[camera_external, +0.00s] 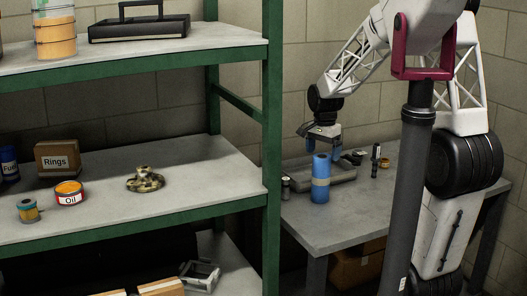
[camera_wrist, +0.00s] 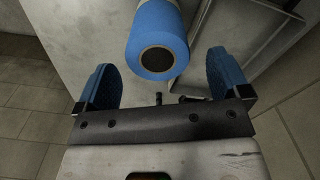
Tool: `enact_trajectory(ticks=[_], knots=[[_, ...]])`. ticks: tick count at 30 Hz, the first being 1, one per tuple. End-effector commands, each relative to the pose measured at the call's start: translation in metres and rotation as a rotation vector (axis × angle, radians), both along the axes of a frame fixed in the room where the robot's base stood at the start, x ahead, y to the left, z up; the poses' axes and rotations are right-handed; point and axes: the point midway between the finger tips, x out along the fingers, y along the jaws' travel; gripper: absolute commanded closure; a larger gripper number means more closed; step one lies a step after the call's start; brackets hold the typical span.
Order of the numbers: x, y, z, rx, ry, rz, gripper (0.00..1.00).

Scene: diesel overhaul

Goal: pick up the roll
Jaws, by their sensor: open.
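My gripper (camera_external: 334,150) is open and empty, slightly above and behind the roll in the external view. In the wrist view my gripper's two blue fingers (camera_wrist: 162,85) are spread wide, with the roll not between them.
A grey tray (camera_external: 338,174) lies behind the roll. Small dark cylinders (camera_external: 376,154) stand at the bench's back. A green-framed shelf (camera_external: 271,120) at left holds a Rings box (camera_external: 57,158), an Oil can (camera_external: 69,193) and a patterned item (camera_external: 145,180). The bench's front right is clear.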

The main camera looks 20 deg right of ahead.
Motion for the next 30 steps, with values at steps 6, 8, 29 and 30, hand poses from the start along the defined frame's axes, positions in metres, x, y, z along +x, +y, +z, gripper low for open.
enact_trajectory(ticks=[6,8,29,30], knots=[[0.000,0.000,-0.003,0.000,0.001,0.000,0.06],[-0.001,0.000,-0.007,0.000,0.002,0.000,0.06],[-0.001,0.001,-0.052,0.000,0.000,0.000,0.06],[-0.001,0.001,-0.052,0.000,0.000,0.000,0.06]])
